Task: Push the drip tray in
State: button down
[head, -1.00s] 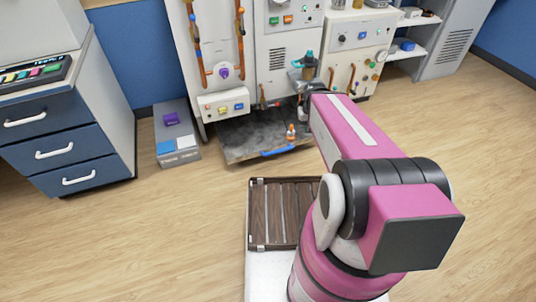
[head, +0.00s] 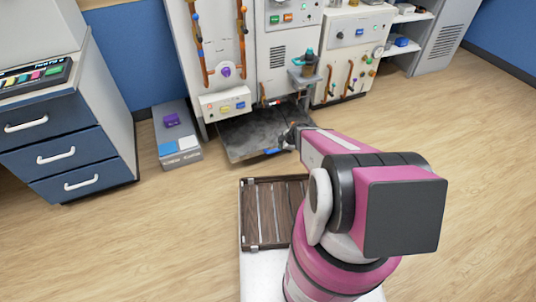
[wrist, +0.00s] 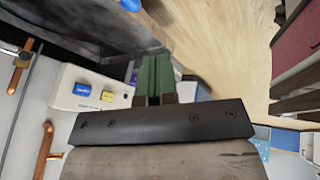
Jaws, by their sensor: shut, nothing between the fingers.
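The drip tray (head: 240,136) is a dark grey, stained flat tray. It sticks out from the foot of the machine, low near the floor. The tray (wrist: 85,25) fills the upper left there, and a bit of the blue handle (wrist: 130,4) shows at the top edge.
The machine (head: 280,60) with pipes and buttons stands behind the tray. A grey box (head: 177,140) with a purple item on it stands left of the tray. A blue drawer cabinet (head: 65,125) is further left. A brown slatted tray (head: 270,215) sits by my base.

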jog(key=w+a+f, duration=0.2)
jog(key=w+f, duration=0.1)
jog(key=f, duration=0.3)
jog(key=w+a+f+n, duration=0.1)
jog(key=w+a+f, duration=0.1)
jog(key=w+f, duration=0.2)
jog(key=x, duration=0.3)
jog(key=shift+s+d, duration=0.2)
jog(key=shift+d, duration=0.1)
jog(key=shift+f, duration=0.1)
jog(key=w+a, duration=0.2)
jog(key=w, duration=0.5)
jog(key=w+a, duration=0.2)
jog(key=w, duration=0.5)
jog(key=w+a, duration=0.2)
jog(key=w, duration=0.5)
jog(key=shift+a, duration=0.4)
jog(key=shift+w+a, duration=0.25)
jog(key=shift+w, duration=0.65)
